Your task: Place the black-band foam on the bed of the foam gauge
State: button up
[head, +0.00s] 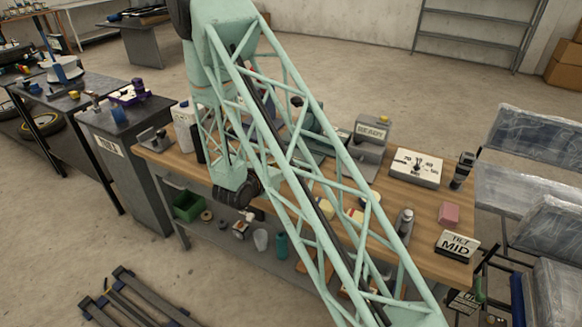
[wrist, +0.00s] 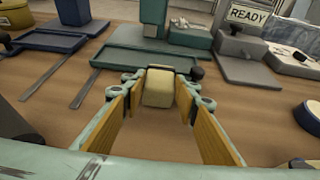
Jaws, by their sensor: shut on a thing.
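My gripper (wrist: 160,80) shows in the wrist view, with its two fingers on either side of a pale yellow foam block (wrist: 158,89). It is shut on this block at the fingertips. No black band can be made out on the faces I see. Beyond the block stands a blue-green device with a flat bed (wrist: 140,62) and a column (wrist: 153,18). A grey unit with a READY sign (wrist: 247,15) is at the right. I cannot tell for sure which device is the foam gauge. In the head view my arm hides much of the bench middle.
Bare wood shows around the gripper.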

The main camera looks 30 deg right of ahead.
jog(key=shift+r, duration=0.15)
jog(key=shift+r+p, duration=0.5)
jog(key=shift+r, duration=1.25)
jog(key=s+a, duration=0.2)
jog(key=s, duration=0.3)
jog(key=s+a, duration=0.2)
jog(key=s, duration=0.3)
jog(key=s+a+r+p, duration=0.1)
jog(key=s+a, duration=0.1)
jog(key=s, duration=0.2)
jog(key=shift+s+r, duration=0.1)
jog(key=shift+s, duration=0.3)
